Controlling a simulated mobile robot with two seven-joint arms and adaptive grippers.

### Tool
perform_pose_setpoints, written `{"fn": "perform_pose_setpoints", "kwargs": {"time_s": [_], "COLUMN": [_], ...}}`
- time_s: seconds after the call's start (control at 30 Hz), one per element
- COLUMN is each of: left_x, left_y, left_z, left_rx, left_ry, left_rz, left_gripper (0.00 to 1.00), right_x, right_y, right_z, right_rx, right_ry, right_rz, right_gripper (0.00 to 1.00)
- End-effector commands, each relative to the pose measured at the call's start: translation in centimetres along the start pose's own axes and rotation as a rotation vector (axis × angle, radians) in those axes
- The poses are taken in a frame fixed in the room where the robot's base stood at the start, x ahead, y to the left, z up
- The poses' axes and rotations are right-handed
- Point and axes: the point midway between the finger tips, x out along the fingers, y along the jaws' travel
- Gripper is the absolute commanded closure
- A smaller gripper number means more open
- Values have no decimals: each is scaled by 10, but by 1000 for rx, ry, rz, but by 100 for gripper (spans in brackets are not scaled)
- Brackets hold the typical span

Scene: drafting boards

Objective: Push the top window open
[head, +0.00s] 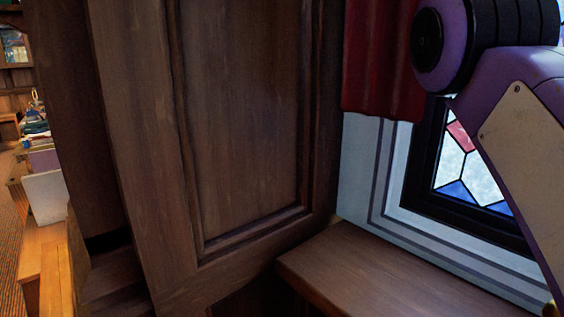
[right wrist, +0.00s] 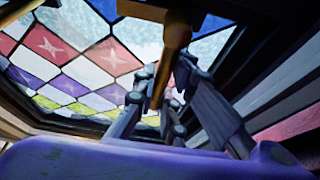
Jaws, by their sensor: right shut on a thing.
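The stained-glass window (head: 465,165) shows at the right of the head view, in a black frame (head: 422,165), partly hidden behind my purple right arm. In the right wrist view the window's coloured panes (right wrist: 80,70) fill the upper left. A brass-coloured bar (right wrist: 178,32), which looks like a handle, runs down from the top in front of the glass. My right gripper (right wrist: 166,82) is shut on this bar, with its grey fingers on either side of it. Whether the window stands ajar is not clear. My left gripper is in neither view.
A dark wooden panel (head: 245,120) fills the middle of the head view. A wooden ledge (head: 370,270) lies below the window, and a red curtain (head: 380,70) hangs beside it. Cluttered furniture and shelves stand at the far left.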

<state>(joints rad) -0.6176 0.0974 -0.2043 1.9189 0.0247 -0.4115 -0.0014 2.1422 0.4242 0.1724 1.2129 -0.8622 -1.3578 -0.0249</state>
Motion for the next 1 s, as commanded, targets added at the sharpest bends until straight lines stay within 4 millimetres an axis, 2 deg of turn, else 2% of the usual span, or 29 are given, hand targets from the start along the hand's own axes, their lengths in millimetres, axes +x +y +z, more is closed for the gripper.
{"fn": "perform_pose_setpoints", "kwargs": {"time_s": [0.47, 1.0], "left_x": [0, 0], "left_y": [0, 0], "left_z": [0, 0], "left_rx": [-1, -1], "left_ry": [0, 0], "left_rz": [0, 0], "left_gripper": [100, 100], "right_x": [1, 26], "right_y": [0, 1], "right_z": [0, 6], "right_rx": [-1, -1], "right_ry": [-1, -1], "right_rz": [1, 2], "right_gripper": [97, 97]}}
